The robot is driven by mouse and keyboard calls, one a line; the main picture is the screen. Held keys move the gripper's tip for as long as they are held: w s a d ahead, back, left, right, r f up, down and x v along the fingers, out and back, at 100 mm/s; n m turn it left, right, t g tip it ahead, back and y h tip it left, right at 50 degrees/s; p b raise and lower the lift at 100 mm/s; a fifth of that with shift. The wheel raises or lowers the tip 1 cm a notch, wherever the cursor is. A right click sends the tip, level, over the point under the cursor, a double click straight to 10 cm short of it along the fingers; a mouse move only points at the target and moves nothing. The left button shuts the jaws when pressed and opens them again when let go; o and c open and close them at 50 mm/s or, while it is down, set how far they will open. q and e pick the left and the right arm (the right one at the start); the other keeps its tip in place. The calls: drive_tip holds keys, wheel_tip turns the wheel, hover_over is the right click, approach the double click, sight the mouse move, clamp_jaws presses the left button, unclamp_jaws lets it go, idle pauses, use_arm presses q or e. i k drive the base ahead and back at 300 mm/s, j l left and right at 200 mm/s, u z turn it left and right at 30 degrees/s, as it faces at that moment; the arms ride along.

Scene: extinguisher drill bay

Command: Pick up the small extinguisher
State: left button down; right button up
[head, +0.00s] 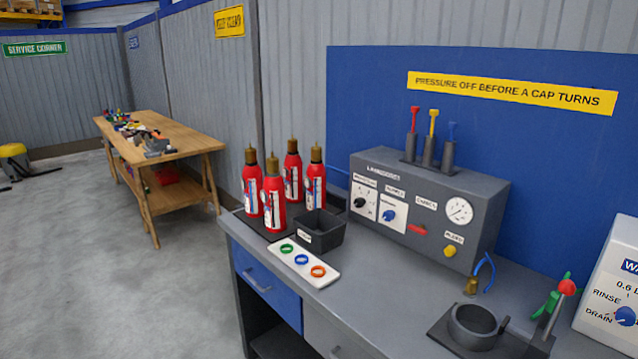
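Several red extinguishers with brass tops and white labels stand upright on a dark mat (250,225) at the left end of the grey bench. One is at the front (274,196), one at the left (252,186), one at the back (293,172) and one at the right (315,184). They look alike in size, so I cannot tell which one is meant as the small extinguisher. Their labels are too small to read. Neither of my grippers shows in the head view.
A black bin (330,238) stands right of the extinguishers, and a white tray (325,280) with coloured rings lies in front. A grey control box (425,205) fills the bench's back. A round clamp (475,322) stands front right. A wooden table (175,140) is far left; floor before it is clear.

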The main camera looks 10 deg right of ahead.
sight(253, 181)
drive_tip(key=z, duration=3.1)
drive_tip(key=j+u, duration=0.1)
drive_tip(key=u, duration=3)
drive_tip(key=i+j+z, duration=0.15)
drive_tip(key=i+j, duration=0.15)
drive_tip(key=i, duration=0.25)
